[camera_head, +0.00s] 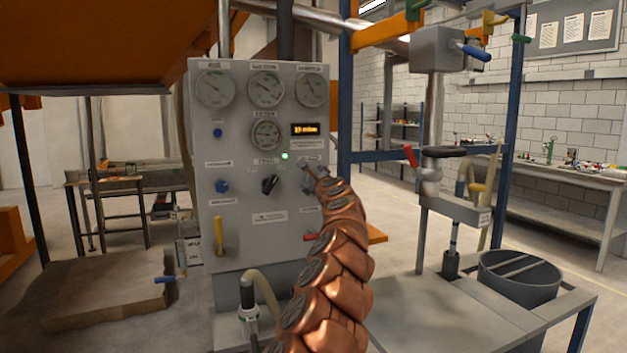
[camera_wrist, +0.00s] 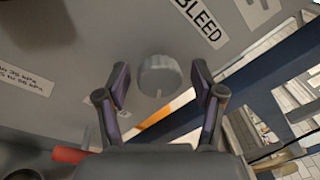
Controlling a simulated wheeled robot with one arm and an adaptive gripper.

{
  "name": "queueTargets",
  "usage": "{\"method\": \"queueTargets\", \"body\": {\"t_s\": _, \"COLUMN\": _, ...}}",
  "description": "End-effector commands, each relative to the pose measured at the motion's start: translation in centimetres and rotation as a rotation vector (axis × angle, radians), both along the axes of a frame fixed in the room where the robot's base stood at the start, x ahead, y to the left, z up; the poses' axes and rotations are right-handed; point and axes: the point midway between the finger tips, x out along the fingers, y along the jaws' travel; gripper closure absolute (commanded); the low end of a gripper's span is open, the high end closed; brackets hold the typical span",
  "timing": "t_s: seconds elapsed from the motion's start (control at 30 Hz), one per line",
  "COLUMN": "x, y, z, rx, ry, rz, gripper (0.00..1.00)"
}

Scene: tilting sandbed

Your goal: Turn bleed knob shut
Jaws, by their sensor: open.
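The bleed knob (camera_wrist: 159,76) is a round grey ribbed knob on the grey control panel (camera_head: 205,150), beside a label reading BLEED (camera_wrist: 200,22) in the wrist view. A pale mark shows on its lower part. My gripper (camera_wrist: 160,85) is open, with one dark finger on each side of the knob. A gap shows between the knob and each finger, so neither appears to touch it. In the head view my gripper (camera_head: 308,176) is at the panel's right side, and my copper-coloured arm reaches up to it. There the gripper and arm largely hide the knob.
The panel carries several gauges (camera_head: 265,88), a lit display (camera_head: 305,129), a black selector (camera_head: 270,184), blue knobs (camera_head: 222,186) and a yellow lever (camera_head: 218,236). A red handle (camera_wrist: 70,155) is near the gripper. A steel bench (camera_head: 450,300) stands at right.

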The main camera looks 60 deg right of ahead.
Motion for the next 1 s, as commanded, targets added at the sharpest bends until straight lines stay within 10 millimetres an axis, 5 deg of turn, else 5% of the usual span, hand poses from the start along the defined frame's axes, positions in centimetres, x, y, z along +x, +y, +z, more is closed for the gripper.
{"method": "queueTargets", "body": {"t_s": 0.33, "x": 0.14, "y": 0.03, "z": 0.03, "rx": 0.000, "ry": -0.001, "rz": 0.002, "gripper": 0.33}}
{"method": "queueTargets", "body": {"t_s": 0.9, "x": 0.13, "y": 0.02, "z": 0.06, "rx": 0.000, "ry": -0.001, "rz": 0.002, "gripper": 0.91}}
{"method": "queueTargets", "body": {"t_s": 1.0, "x": 0.13, "y": 0.03, "z": 0.05, "rx": 0.000, "ry": -0.001, "rz": 0.002, "gripper": 0.93}}
